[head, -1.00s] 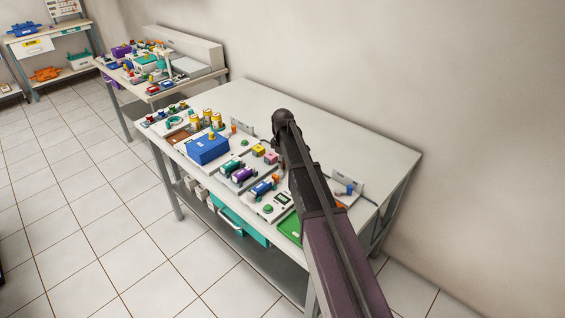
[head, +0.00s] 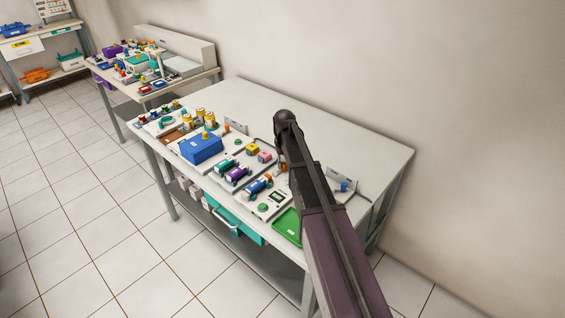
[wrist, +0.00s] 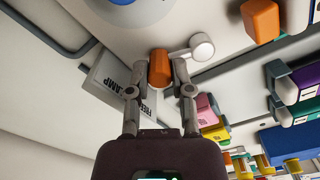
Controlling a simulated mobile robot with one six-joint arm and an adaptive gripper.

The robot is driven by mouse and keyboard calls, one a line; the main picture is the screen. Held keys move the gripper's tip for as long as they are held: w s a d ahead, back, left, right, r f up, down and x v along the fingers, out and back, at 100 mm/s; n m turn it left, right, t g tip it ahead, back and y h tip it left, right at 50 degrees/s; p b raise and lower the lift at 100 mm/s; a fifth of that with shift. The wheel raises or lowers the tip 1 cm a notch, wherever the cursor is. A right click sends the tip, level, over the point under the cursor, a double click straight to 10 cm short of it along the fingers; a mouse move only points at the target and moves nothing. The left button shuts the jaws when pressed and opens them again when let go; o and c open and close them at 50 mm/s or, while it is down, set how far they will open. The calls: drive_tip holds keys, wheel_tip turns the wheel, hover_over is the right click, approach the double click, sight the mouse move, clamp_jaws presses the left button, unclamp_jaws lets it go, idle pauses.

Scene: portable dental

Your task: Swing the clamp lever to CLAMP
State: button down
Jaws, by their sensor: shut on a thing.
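In the wrist view an orange cylindrical knob (wrist: 159,68), which looks like the clamp lever's handle, stands between the two fingertips of my gripper (wrist: 160,76). The fingers are shut on it, one on each side. A grey label plate (wrist: 112,80) lies beside the left finger. It reads CLAMP and, partly covered by the finger, what looks like FREE. In the head view my own arm hides the gripper and most of the lever.
A white round-ended part (wrist: 202,46) sits close to the right finger. Pink (wrist: 206,104) and yellow blocks and purple and teal cylinders stand further right.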

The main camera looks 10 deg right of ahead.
drive_tip(key=shift+s+d+m, duration=0.1)
drive_tip(key=shift+s+m, duration=0.2)
drive_tip(key=shift+m, duration=0.5)
drive_tip(key=shift+s+d+m, duration=0.1)
drive_tip(key=shift+s+m, duration=0.15)
drive_tip(key=shift+m, duration=0.55)
drive_tip(key=c, duration=0.5)
unclamp_jaws()
drive_tip(key=shift+w, duration=0.1)
